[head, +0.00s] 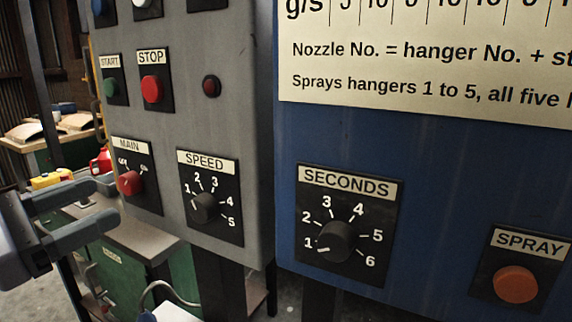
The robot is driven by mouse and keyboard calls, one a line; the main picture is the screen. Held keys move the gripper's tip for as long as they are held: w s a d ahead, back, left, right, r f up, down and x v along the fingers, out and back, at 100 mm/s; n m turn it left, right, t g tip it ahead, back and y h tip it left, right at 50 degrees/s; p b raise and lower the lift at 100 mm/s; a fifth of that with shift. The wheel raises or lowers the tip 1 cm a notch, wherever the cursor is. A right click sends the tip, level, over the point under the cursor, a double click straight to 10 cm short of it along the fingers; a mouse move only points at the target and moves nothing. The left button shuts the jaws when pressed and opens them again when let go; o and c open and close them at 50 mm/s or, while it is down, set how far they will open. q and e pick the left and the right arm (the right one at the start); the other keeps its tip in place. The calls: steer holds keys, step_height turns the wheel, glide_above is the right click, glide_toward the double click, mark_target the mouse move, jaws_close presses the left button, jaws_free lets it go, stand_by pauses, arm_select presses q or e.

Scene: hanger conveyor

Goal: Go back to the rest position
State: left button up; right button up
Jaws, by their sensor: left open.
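My left gripper (112,200) comes in from the left edge with its two fingers apart and nothing between them. Its fingertips are just left of and below the red MAIN knob (130,183) in the picture; I cannot tell the gap in depth. The grey control panel (250,120) also carries a green START button (110,87), a red STOP button (152,89) and a black SPEED knob (205,207). My right gripper is out of view.
A blue panel (430,180) on the right holds the SECONDS knob (337,240), its pointer towards 1, and an orange SPRAY button (515,284). A printed sign (430,75) is above. Behind the gripper are a green cabinet (120,270) and a yellow-and-red item (52,178).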

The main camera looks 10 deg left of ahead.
arm_select(q)
steer(key=s+a+f+m+y, duration=0.1)
steer(key=a+f+m+y, duration=0.3)
steer(key=f+m+y, duration=0.85)
steer(key=s+a+f+m+y, duration=0.1)
steer(key=a+f+m+y, duration=0.4)
steer(key=m, duration=1.5)
steer(key=s+d+f+n+g+h, duration=0.2)
steer(key=s+d+f+g, duration=0.1)
steer(key=f, duration=0.4)
steer(key=s+d+f+n+g+h, duration=0.1)
steer(key=s+d+f+n+g, duration=0.15)
steer(key=f, duration=0.45)
steer(key=s+d+f+g+h, duration=0.5)
steer(key=s+d+f+g, duration=0.25)
steer(key=s+d, duration=0.2)
steer(key=w+d+f+t+h, duration=0.2)
steer(key=w+d+f+t, duration=0.1)
steer(key=w+f+t, duration=0.35)
step_height(320, 180, up, 11)
steer(key=t+p, duration=0.1)
steer(key=p, duration=1.2)
steer(key=shift+s+a+p, duration=0.15)
steer(key=shift+a+p, duration=0.15)
steer(key=shift+a, duration=0.05)
